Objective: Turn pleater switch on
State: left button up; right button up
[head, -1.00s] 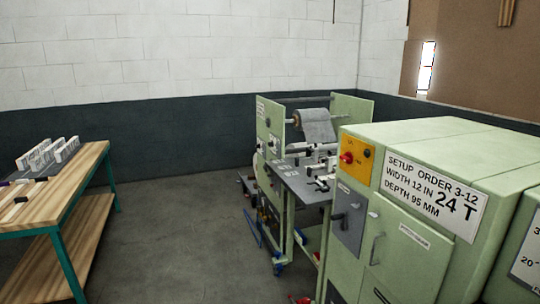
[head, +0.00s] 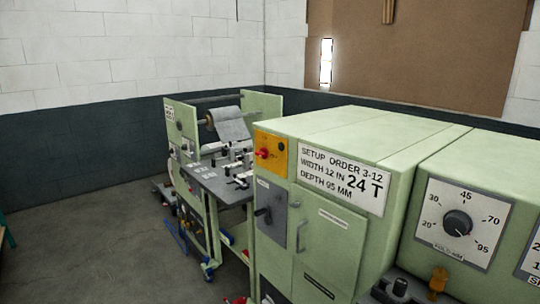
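The pleater is a pale green machine (head: 350,136) with a roll of grey material (head: 230,124) at its far end. A yellow panel (head: 271,153) on the near cabinet carries a red rotary switch (head: 264,153). Below it a grey panel (head: 270,212) has a dark lever handle (head: 264,214). I cannot tell whether either is on or off. A dial (head: 458,224) numbered from 20 to 95 sits on the cabinet at the right. Neither of my grippers shows in the head view.
A setup order sign (head: 343,178) is on the cabinet front. Grey floor (head: 95,245) lies clear left of the machine. Blue and red parts sit low by its feet. A small dark knob (head: 400,286) and an orange knob (head: 438,279) stand at the lower right.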

aim_at(263, 153)
jog(key=i+j+z, duration=0.25)
jog(key=i+j, duration=0.15)
jog(key=j, duration=0.2)
jog(key=i+j+z, duration=0.15)
jog(key=j, duration=0.2)
jog(key=i+j+z, duration=0.1)
jog(key=i+j, duration=0.1)
jog(key=j, duration=0.1)
